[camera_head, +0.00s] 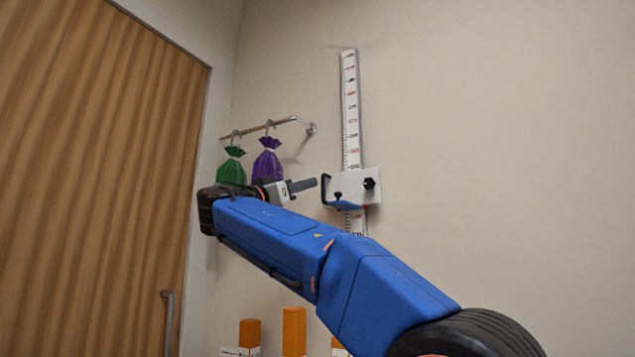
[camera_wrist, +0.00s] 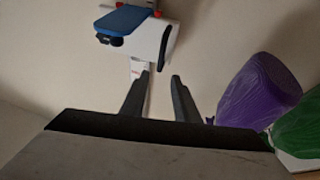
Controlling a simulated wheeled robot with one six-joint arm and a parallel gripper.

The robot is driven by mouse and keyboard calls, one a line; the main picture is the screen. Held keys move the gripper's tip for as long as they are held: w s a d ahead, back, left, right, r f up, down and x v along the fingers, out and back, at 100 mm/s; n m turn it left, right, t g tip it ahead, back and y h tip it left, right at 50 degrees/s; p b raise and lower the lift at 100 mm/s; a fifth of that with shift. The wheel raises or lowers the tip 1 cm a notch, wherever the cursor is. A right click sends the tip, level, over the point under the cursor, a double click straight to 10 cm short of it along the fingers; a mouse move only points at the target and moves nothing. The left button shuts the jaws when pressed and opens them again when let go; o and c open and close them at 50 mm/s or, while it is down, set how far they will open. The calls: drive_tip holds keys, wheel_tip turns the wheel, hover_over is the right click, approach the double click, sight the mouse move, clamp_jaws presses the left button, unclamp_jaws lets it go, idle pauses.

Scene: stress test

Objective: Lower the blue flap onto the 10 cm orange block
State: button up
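The blue flap (camera_head: 344,206) sticks out under a white slider (camera_head: 352,187) on a wall scale (camera_head: 350,110). The slider has a black handle (camera_head: 326,190) on its left side and a black knob (camera_head: 369,183). The wrist view also shows the flap (camera_wrist: 125,19), the slider (camera_wrist: 141,38) and the handle (camera_wrist: 167,43). My gripper (camera_head: 304,184) is just left of the handle, apart from it. In the wrist view its fingers (camera_wrist: 160,76) are spread with nothing between them. Orange blocks (camera_head: 294,330) stand low in the head view; which is 10 cm I cannot tell.
A green bag (camera_head: 231,168) and a purple bag (camera_head: 267,160) hang from a wall rail (camera_head: 262,128) close behind my wrist. A wooden door (camera_head: 90,180) is at the left. The wall right of the scale is clear. My arm hides part of the lower scene.

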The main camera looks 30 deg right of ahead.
drive_tip(key=x, duration=0.7)
clamp_jaws()
